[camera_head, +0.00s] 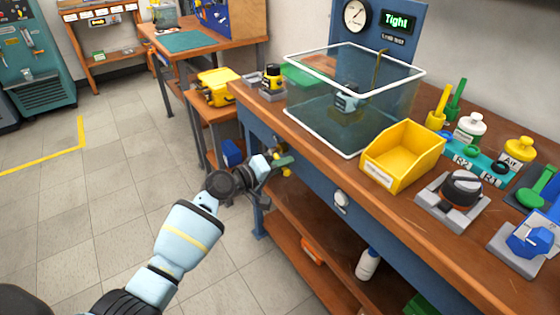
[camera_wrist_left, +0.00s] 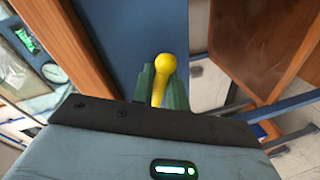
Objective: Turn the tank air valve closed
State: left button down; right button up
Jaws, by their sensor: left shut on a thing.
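My left gripper (camera_head: 274,166) is at the front face of the blue bench, below the water tank (camera_head: 307,120). In the left wrist view its two green fingers (camera_wrist_left: 162,88) are shut on a yellow valve handle (camera_wrist_left: 165,64) with a rounded end. In the head view only a little of the yellow handle (camera_head: 285,160) shows beside the fingers. The valve body is mostly hidden by the gripper. My right gripper is not in view.
A yellow bin (camera_head: 403,155), a grey fixture with a black knob (camera_head: 460,190) and bottles stand on the bench top. A round gauge (camera_head: 356,15) and a display reading "Tight" (camera_head: 396,20) are behind the tank. A white knob (camera_head: 341,198) sticks out of the bench front. The floor at left is clear.

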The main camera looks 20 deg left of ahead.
pick_arm(q)
jog(key=n+p, duration=0.1)
jog(key=r+n, duration=0.1)
jog(key=shift+s+d+r+n+p, duration=0.1)
jog(key=shift+r+n+p, duration=0.15)
jog(key=shift+n+p, duration=0.1)
jog(key=shift+r+n+g+h+p, duration=0.2)
jog(key=shift+n+g+h+p, duration=0.2)
jog(key=shift+n, duration=0.15)
jog(key=c, duration=1.5)
grip_release()
jog(key=shift+o, duration=0.2)
jog(key=v, duration=0.8)
jog(key=shift+p, duration=0.45)
